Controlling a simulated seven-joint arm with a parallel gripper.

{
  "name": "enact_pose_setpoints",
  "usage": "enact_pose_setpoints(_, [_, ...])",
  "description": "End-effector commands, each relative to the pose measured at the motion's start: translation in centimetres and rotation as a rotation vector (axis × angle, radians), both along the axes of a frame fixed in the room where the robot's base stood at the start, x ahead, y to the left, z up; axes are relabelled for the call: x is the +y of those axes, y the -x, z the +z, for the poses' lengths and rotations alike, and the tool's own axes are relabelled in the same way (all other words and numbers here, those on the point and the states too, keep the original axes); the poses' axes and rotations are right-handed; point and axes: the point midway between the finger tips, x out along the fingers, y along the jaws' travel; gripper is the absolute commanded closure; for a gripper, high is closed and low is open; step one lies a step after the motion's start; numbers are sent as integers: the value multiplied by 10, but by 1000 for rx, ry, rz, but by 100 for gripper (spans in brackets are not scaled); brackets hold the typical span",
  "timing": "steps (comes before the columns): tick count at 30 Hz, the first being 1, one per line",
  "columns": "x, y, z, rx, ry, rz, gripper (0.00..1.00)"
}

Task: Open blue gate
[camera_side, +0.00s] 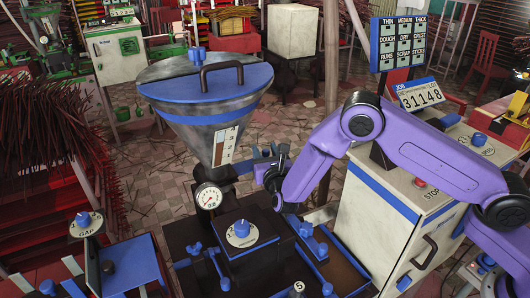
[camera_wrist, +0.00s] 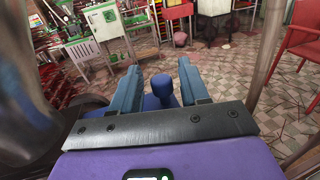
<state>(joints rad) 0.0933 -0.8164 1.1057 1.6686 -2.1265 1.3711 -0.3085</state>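The grey metal hopper (camera_side: 185,125) with a blue lid stands left of my arm in the side view. A blue bar, which looks like the gate (camera_side: 244,165), sticks out from under its cone to the right. My gripper (camera_side: 268,155) is at the bar's outer end. In the wrist view, a blue knob (camera_wrist: 161,88) stands between the two fingers of my gripper (camera_wrist: 161,80). Contact lower down is hidden.
A dial box (camera_side: 241,234) and a round gauge (camera_side: 208,196) sit below the hopper. A cream cabinet (camera_side: 385,215) with a sign and counter stands right, close under my arm. Incense bundles (camera_side: 45,170) are at left.

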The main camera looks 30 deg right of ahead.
Motion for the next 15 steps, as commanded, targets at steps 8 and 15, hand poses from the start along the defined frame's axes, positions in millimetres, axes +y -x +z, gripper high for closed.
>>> enact_pose_setpoints(8, [1, 4, -1, 1, 2, 1, 55])
enact_pose_setpoints(15, [12, 38, 0, 2, 4, 5, 55])
